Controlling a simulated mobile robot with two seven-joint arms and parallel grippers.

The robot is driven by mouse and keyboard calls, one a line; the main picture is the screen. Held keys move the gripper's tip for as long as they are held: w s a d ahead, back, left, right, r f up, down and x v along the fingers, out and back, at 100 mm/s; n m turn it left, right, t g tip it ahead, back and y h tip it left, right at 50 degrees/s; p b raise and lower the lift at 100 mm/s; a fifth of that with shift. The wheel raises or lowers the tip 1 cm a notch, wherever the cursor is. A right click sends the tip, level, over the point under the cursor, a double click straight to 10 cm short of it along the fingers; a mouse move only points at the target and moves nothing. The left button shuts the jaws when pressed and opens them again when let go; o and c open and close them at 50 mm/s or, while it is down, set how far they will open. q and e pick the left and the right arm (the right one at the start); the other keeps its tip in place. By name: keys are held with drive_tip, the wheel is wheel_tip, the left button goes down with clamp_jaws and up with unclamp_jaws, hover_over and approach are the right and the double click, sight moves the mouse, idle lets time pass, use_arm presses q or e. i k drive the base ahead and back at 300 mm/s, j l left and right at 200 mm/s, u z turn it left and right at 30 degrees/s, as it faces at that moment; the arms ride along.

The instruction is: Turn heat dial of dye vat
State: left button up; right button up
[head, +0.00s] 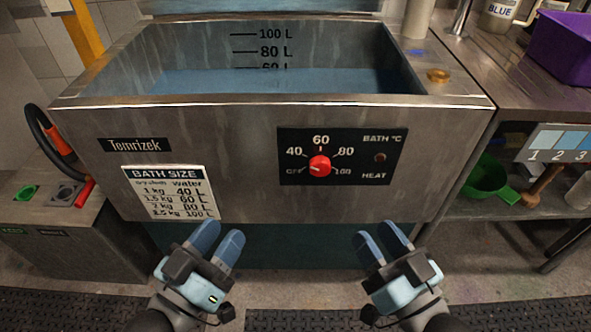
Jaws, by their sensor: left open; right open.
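The dye vat (250,195) is a large metal tank with blue liquid (270,81) in it, straight ahead of me. Its red heat dial (320,166) sits on a black panel (290,178) on the front face, marked OFF, 40, 60, 80 and 100. The dial's pale pointer mark seems to face the lower left, toward OFF, but it is small. My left gripper (222,240) is open and empty, below and left of the dial. My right gripper (386,237) is open and empty, below and right of the dial. Neither touches the vat's dial.
A bath size chart (170,192) is on the vat's front left. A metal unit (60,235) with a black hose (50,135) stands at left. At right are a metal counter (490,70), a purple bin (565,45) and a green scoop (487,180) on a shelf. The space before the dial is clear.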

sight(320, 165)
drive_tip(key=j, duration=0.9)
drive_tip(key=k+j+z, duration=0.15)
drive_tip(key=j, duration=0.75)
drive_tip(key=i, duration=0.05)
